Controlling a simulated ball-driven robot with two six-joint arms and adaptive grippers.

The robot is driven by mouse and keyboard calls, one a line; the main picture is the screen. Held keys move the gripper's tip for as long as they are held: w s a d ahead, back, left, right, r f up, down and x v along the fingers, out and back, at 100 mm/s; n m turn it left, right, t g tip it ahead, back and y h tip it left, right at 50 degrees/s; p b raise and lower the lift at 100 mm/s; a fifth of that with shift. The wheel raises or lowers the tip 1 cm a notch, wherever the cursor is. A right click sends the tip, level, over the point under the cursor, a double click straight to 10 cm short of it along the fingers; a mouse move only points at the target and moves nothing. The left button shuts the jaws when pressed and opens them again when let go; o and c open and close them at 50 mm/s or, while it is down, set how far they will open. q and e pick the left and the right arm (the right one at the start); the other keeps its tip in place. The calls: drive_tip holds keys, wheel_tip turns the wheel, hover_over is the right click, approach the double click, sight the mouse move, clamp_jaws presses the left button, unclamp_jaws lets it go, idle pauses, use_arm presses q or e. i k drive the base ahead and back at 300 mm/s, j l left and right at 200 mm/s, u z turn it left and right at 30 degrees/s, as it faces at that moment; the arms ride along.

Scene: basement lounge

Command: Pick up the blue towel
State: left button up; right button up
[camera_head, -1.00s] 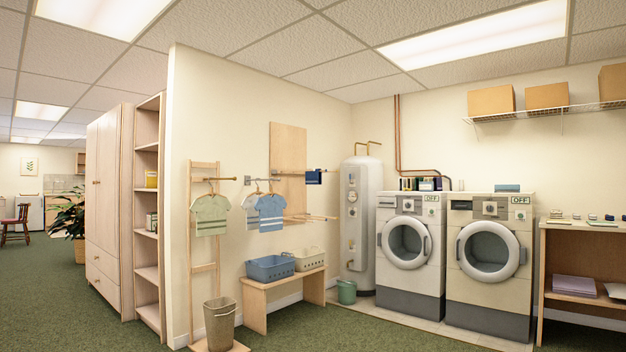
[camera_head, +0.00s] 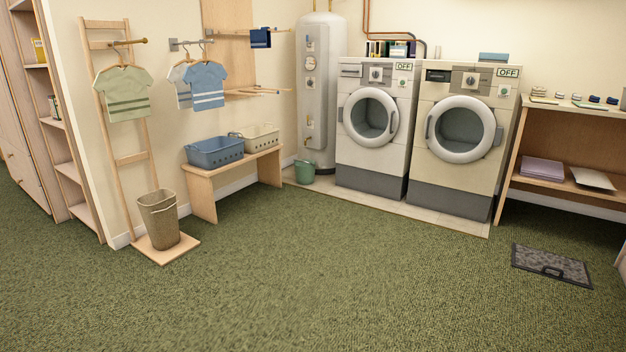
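A dark blue cloth (camera_head: 260,38) hangs on a wall-mounted rod near the wooden panel, left of the water heater. A flat blue-grey item (camera_head: 494,57), perhaps a folded cloth, lies on top of the right machine (camera_head: 459,130). I cannot tell for sure which of these is the blue towel. Neither of my grippers is in view.
A low bench (camera_head: 203,197) holds a blue basket (camera_head: 215,153) and a cream basket (camera_head: 258,138). A wicker bin (camera_head: 159,218), a green bucket (camera_head: 304,172), the left machine (camera_head: 373,125) and a grey mat (camera_head: 551,264) stand or lie around the open green carpet (camera_head: 330,270).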

sight(260, 38)
drive_tip(key=i, duration=2.7)
drive_tip(key=i+l+u, duration=0.1)
drive_tip(key=i+u, duration=0.15)
drive_tip(key=i, duration=0.25)
drive_tip(key=i+l+u, duration=0.3)
drive_tip(key=i, duration=0.15)
drive_tip(key=i+l+u, duration=0.25)
drive_tip(key=i, duration=0.2)
